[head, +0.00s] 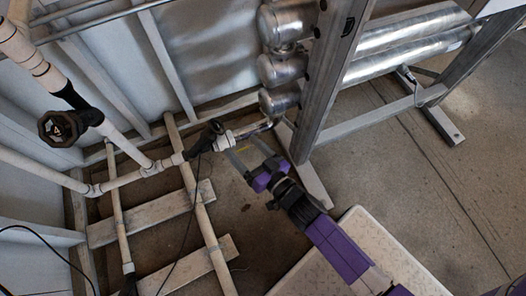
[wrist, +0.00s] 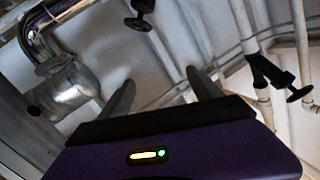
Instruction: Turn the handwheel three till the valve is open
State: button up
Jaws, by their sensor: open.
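Several black valves sit on white pipes; no label shows which is handwheel three. In the head view, a round black handwheel (head: 62,126) faces me at the left. A second black valve (head: 206,139) sits on the low pipe near my gripper (head: 243,153). My gripper's two fingers are apart, just right of that valve, with no handwheel visible between them. In the wrist view, the fingers (wrist: 160,84) are spread and empty. A black handwheel (wrist: 138,22) shows above them, and another handwheel (wrist: 299,94) is at the right. Whether any valve is open cannot be told.
White pipes (head: 130,178) and wooden planks (head: 150,212) fill the left floor. A pale textured platform (head: 400,250) lies lower right. Open concrete floor (head: 400,165) is at the right.

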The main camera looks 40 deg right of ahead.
jog(key=s+r, duration=0.3)
jog(key=s, duration=0.4)
jog(key=shift+s+r+n+h+b, duration=0.25)
jog(key=shift+r+n+h+b, duration=0.05)
jog(key=shift+r+n, duration=0.1)
jog(key=shift+d, duration=0.1)
